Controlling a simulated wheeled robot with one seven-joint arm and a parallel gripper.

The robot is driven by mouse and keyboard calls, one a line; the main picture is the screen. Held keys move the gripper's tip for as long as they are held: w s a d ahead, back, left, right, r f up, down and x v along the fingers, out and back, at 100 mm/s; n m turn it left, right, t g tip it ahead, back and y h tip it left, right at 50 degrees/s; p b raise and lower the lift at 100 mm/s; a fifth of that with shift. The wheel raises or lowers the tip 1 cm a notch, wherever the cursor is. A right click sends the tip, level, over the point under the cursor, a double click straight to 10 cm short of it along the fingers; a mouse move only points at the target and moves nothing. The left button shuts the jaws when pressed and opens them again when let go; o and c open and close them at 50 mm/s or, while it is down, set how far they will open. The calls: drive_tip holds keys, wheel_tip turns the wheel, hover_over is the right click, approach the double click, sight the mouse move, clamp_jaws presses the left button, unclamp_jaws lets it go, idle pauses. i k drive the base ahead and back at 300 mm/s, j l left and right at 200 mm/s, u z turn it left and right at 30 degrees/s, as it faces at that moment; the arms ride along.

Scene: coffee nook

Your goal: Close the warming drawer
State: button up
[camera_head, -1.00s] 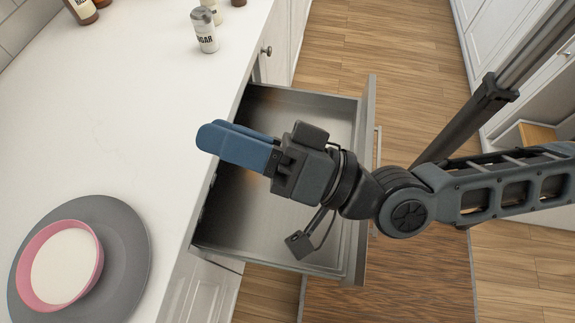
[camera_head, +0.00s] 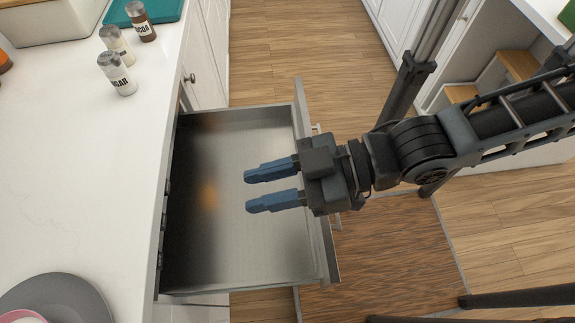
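The warming drawer (camera_head: 215,252) is pulled out from under the white counter. It is a metal drawer, and its inside looks empty. Its front panel (camera_head: 318,190) stands out to the right, with a handle (camera_head: 316,128) partly visible on the outer side. My gripper (camera_head: 258,190) is over the drawer's right part, near the front panel, with its two blue fingers apart and nothing between them. The fingers point left, toward the counter. My wrist and gripper hide the middle of the front panel and part of the handle.
The white counter (camera_head: 80,190) runs along the left. Sugar (camera_head: 117,75) and other jars stand at its back, near a teal board (camera_head: 160,10). A grey plate (camera_head: 60,295) with a pink-rimmed dish is at the lower left. Wooden floor is open beyond the drawer.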

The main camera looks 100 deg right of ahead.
sight(212, 246)
drive_tip(key=k+z, duration=0.2)
drive_tip(key=k, duration=0.35)
drive_tip(key=k+l+z, duration=0.15)
drive_tip(key=k, duration=0.35)
drive_tip(key=k+l+z, duration=0.2)
drive_tip(key=k, duration=0.3)
drive_tip(key=j+z, duration=0.4)
drive_tip(key=z, duration=0.25)
drive_tip(key=i, duration=0.05)
